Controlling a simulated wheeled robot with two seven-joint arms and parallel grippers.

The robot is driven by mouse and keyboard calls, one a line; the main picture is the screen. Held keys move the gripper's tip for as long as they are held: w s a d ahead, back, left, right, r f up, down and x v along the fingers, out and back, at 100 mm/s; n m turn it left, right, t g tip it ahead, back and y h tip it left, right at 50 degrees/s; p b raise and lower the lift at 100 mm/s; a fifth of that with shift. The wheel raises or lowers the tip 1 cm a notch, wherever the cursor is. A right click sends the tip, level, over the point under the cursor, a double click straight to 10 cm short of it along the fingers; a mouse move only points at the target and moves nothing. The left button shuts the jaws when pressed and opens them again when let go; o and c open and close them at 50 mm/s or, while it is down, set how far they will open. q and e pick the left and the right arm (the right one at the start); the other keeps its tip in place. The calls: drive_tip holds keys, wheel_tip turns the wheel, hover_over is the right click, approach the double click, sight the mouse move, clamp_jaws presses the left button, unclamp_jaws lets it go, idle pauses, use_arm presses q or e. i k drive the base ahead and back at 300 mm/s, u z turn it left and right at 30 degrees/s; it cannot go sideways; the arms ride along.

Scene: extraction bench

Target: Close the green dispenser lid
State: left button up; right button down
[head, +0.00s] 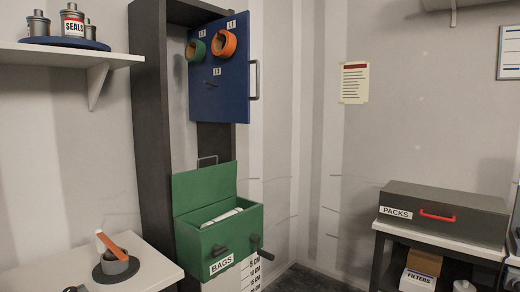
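The green dispenser (238,238) labelled BAGS is mounted low on the dark upright frame in the middle of the head view. Its green lid (204,187) stands raised at the back of the box, so the box is open. A wire handle (207,159) shows at the lid's upper edge. White bags or sheets (222,218) lie inside the box. A dark knob (219,250) and a dark lever (262,250) stick out at its front. Neither of my grippers is in view.
A blue panel (225,95) with orange and green rings hangs above the dispenser. A white table (145,272) with a grey cup stands at the lower left. A grey PACKS box (445,210) sits on a bench at the right. Floor shows between dispenser and bench.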

sight(191, 191)
drive_tip(key=z, duration=0.2)
drive_tip(key=i, duration=0.75)
drive_tip(key=u, duration=0.8)
drive_tip(key=i, duration=0.3)
drive_tip(key=u, duration=0.3)
